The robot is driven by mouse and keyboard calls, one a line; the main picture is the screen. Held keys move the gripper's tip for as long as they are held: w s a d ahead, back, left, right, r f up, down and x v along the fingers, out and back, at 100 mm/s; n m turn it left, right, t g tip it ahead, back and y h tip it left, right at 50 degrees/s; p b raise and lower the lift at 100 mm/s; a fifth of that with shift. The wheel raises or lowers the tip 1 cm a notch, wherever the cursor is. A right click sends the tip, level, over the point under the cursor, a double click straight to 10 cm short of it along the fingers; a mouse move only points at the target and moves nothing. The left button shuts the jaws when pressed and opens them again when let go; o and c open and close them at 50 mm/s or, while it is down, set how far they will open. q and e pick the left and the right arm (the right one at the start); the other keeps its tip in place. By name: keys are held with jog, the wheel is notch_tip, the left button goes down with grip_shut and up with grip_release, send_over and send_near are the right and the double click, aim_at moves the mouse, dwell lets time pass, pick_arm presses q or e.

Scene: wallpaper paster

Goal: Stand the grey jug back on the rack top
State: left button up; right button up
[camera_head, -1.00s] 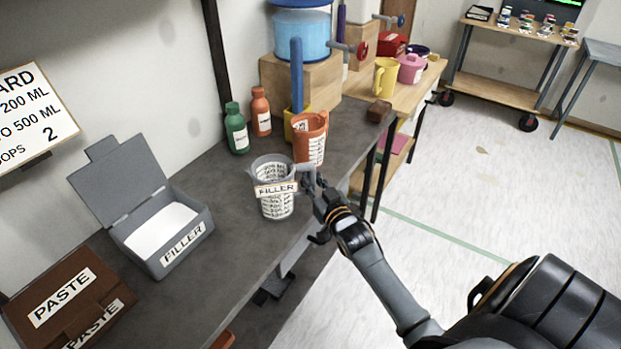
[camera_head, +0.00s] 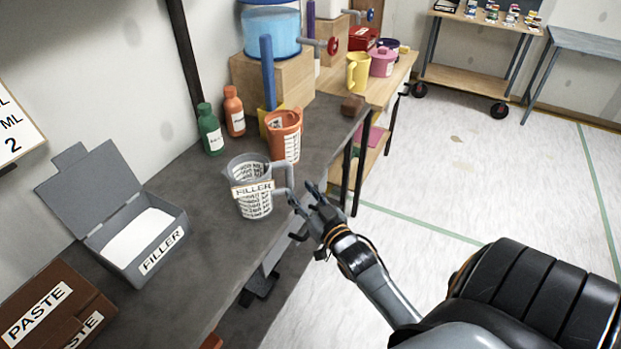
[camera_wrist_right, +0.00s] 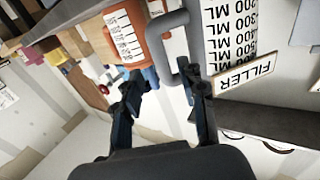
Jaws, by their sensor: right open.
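The grey jug (camera_head: 253,205), see-through with a FILLER tag and printed scale, stands upright on the dark grey bench top (camera_head: 225,255). Its handle faces my right gripper (camera_head: 301,193). The right gripper is open and empty, just off the handle at the bench's front edge. In the right wrist view the jug's scale (camera_wrist_right: 228,35) and grey handle (camera_wrist_right: 184,45) show close ahead of the right gripper (camera_wrist_right: 163,76), the handle nearer the right-hand finger. Whether they touch is unclear. I cannot tell which surface is the rack top. My left gripper is out of view.
An orange jug (camera_head: 284,135) stands right behind the grey one. Green (camera_head: 210,130) and orange (camera_head: 234,112) bottles stand by the wall. An open FILLER box (camera_head: 150,245) and brown PASTE box (camera_head: 50,310) are at left. The floor at right is clear.

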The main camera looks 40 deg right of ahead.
jog(key=shift+s+a, duration=0.15)
jog(key=shift+s, duration=0.95)
jog(key=shift+s+a, duration=0.15)
jog(key=shift+s, duration=0.9)
jog(key=s+a+f+g+y, duration=0.1)
jog(key=s+a+f+g, duration=0.15)
jog(key=f, duration=0.75)
jog(key=s+a+f+n+g, duration=0.1)
jog(key=s+a+f+g, duration=0.15)
jog(key=f, duration=0.85)
jog(key=s+a+f+g+y, duration=0.1)
jog(key=s+f+g, duration=0.15)
jog(key=f, duration=0.75)
jog(key=s+a+f+n+g, duration=0.1)
jog(key=s+a+f+g, duration=0.1)
jog(key=s+f, duration=0.5)
jog(key=s+a+f+n+g, duration=0.1)
jog(key=s+f+g, duration=0.3)
jog(key=s, duration=1)
jog(key=s+a+f+n+g, duration=0.1)
jog(key=s+a+f+g, duration=0.2)
jog(key=s+f, duration=0.6)
jog(key=shift+s+a+f+y, duration=0.4)
jog(key=shift+s, duration=0.3)
